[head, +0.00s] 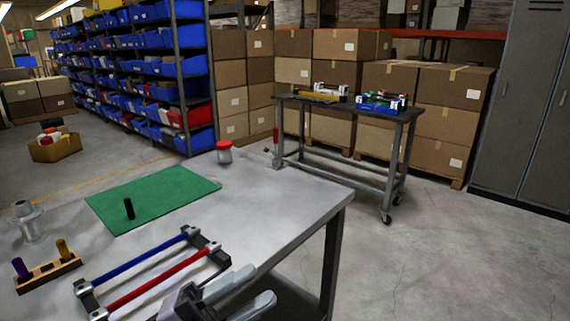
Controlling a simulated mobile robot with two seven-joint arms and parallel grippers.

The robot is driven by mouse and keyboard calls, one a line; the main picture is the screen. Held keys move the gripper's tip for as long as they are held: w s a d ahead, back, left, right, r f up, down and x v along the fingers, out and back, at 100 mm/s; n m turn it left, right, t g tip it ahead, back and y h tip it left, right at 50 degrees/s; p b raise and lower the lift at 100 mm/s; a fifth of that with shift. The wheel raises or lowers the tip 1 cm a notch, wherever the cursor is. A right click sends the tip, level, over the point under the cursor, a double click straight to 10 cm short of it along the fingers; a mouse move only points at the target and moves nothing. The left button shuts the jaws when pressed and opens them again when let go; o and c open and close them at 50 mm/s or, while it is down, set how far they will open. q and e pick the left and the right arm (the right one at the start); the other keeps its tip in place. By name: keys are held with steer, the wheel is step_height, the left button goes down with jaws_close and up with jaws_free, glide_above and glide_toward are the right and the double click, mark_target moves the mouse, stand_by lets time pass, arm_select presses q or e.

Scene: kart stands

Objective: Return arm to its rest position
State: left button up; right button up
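A black frame with a blue bar (140,259) and a red bar (158,279) lies on the table just left of the gripper. A black cylinder (129,209) stands upright on the green mat (170,193). A wooden block (48,273) holds a purple peg (20,269) and a gold peg (64,249).
A red-lidded jar (224,153) stands at the table's back edge, and a grey metal part (28,221) at the left. A wheeled cart (345,108) carries a blue tray (380,107) behind. Shelves, boxes (455,86) and a locker (525,110) stand farther back. The floor at right is clear.

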arm_select(q)
steer(key=w+a+f+n+t+y, duration=0.1)
steer(key=a+f+n+t+y, duration=0.35)
steer(key=f+n+y, duration=0.35)
steer(key=w+a+f+n+t+y, duration=0.1)
steer(key=a+f+n+t+y, duration=0.4)
steer(key=n, duration=0.6)
steer(key=s+a+f+n+g+y, duration=0.2)
steer(key=s+f, duration=0.4)
steer(key=f, duration=0.3)
steer(key=s+a+f+n+g+y+p, duration=0.1)
steer(key=s+a+f+n+g+y, duration=0.2)
steer(key=f, duration=0.6)
steer(key=s+n+g+y, duration=0.1)
steer(key=s+n+y, duration=0.1)
steer(key=s, duration=0.1)
steer(key=shift+s+a+f, duration=0.3)
steer(key=shift+a+f, duration=0.05)
steer(key=shift+g, duration=0.25)
